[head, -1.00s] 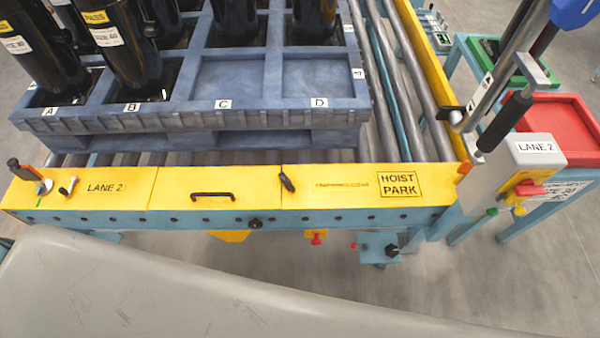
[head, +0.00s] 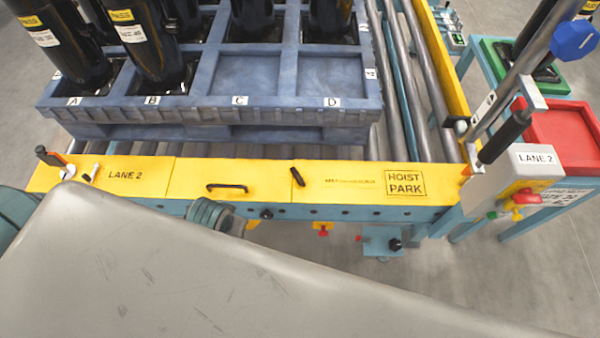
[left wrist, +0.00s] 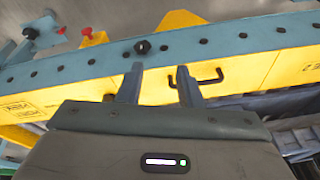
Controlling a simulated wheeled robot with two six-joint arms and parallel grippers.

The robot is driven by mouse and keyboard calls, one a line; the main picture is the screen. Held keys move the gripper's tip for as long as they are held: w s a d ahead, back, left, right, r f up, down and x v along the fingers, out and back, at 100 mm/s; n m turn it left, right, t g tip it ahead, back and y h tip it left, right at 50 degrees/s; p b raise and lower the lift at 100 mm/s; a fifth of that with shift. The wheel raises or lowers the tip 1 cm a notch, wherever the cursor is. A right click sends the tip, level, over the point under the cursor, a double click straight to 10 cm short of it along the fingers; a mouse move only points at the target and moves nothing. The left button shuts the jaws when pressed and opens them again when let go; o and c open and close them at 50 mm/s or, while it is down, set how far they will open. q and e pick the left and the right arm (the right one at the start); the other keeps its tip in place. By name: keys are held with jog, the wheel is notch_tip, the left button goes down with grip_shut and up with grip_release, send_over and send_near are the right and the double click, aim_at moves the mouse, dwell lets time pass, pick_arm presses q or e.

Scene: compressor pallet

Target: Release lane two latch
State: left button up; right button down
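A yellow lane 2 cover (head: 225,180) runs along the front of the conveyor. At its left end stand a lever with a black grip and orange part (head: 50,157) and a small peg-like knob (head: 92,173). A black bar handle (head: 227,187) and a small tilted black lever (head: 298,177) sit further right. I cannot tell which is the latch. My right gripper is not in view.
A blue pallet (head: 200,112) with black cylinders stands on the rollers behind the cover. A lane 2 control box (head: 515,178) with red and yellow knobs is at right, near a red tray (head: 568,135). Black and red knobs hang below the front rail.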

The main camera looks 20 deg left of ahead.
pick_arm(q)
jog(key=w+d+r+n, duration=0.1)
jog(key=w+r+n, duration=0.1)
jog(key=w+r, duration=0.15)
jog(key=n+g+h+p, duration=0.1)
jog(key=n+g, duration=0.2)
jog(key=n, duration=0.4)
send_over(300, 177)
notch_tip(300, 177, down, 6)
notch_tip(300, 177, down, 11)
jog(key=shift+d+r, duration=0.1)
jog(key=shift+r, duration=0.05)
grip_shut()
